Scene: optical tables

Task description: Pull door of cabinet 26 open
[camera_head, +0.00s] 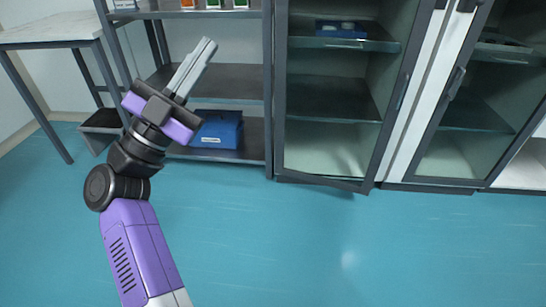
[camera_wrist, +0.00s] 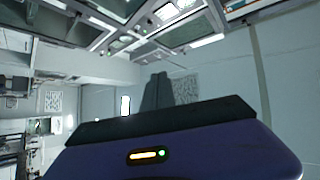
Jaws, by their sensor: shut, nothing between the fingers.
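A glass-fronted cabinet (camera_head: 333,152) with a dark frame stands right of centre in the head view. Its door frame (camera_head: 385,135) slants on the right and carries a small handle (camera_head: 402,92). The lower edge of this door stands a little out from the cabinet, so it looks slightly ajar. A second glass-door cabinet (camera_head: 470,150) stands to its right, with a dark handle (camera_head: 455,82). No number 26 is readable on either. My gripper (camera_head: 207,48) is shut and empty, raised left of the cabinets and apart from them. Its fingers also show in the wrist view (camera_wrist: 157,92).
A grey shelf rack (camera_head: 268,90) stands directly left of the cabinet, behind my gripper, with a blue box (camera_head: 217,130) low on it. A white-topped table (camera_head: 50,30) is at far left. The blue floor (camera_head: 300,250) before the cabinets is clear.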

